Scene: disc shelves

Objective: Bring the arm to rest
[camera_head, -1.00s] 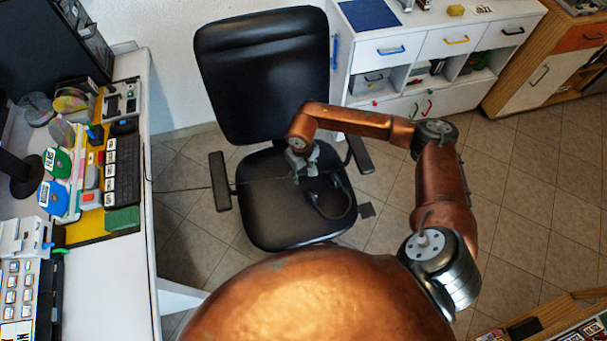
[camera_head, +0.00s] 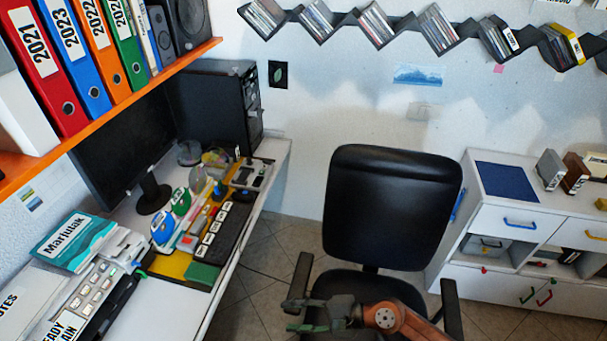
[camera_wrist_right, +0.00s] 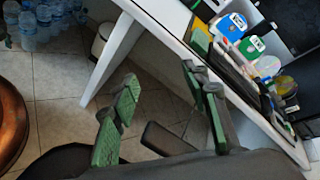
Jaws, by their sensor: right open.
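My right arm comes in at the bottom of the head view, in front of the black office chair (camera_head: 392,205). Its gripper (camera_head: 291,317) points left, near the chair's left armrest, with green-grey fingers apart and nothing between them. In the right wrist view the gripper (camera_wrist_right: 160,80) has two green-padded fingers spread wide and empty. The floor and the desk side show beyond them. My left arm and gripper are not in view.
A white desk (camera_head: 165,305) with a monitor and devices stands at the left, below an orange shelf (camera_head: 105,115) of binders. A white drawer cabinet (camera_head: 520,222) stands at the right. A zigzag disc shelf (camera_head: 405,24) runs along the wall. Water bottles (camera_wrist_right: 38,25) show in the wrist view.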

